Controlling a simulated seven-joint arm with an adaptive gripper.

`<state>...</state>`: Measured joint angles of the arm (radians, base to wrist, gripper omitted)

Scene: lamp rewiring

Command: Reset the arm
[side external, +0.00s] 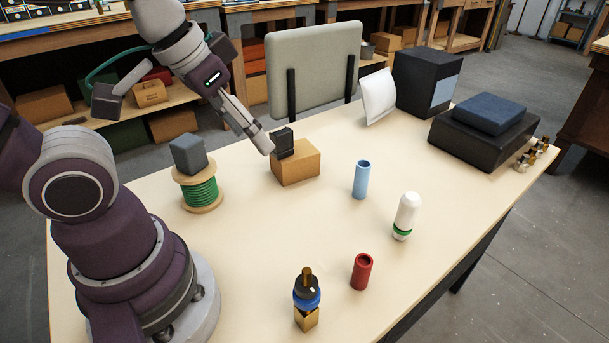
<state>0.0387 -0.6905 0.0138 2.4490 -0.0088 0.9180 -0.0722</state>
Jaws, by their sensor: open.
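My gripper (270,143) is at the small black block (283,141), which sits on a tan cardboard box (297,163) near the middle of the table. It points down and to the right, with its fingertips close to the black block's left side. One finger shows clearly; the other is largely hidden, and I cannot tell whether the fingers touch the block. My gripper is open.
On the table (255,230) stand a green wire spool (200,193) topped by a grey cube (188,154), a blue cylinder (361,180), a white bottle (406,215), a red cylinder (361,272) and a brass-and-blue stacked part (307,297). Dark boxes (482,138) fill the far right.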

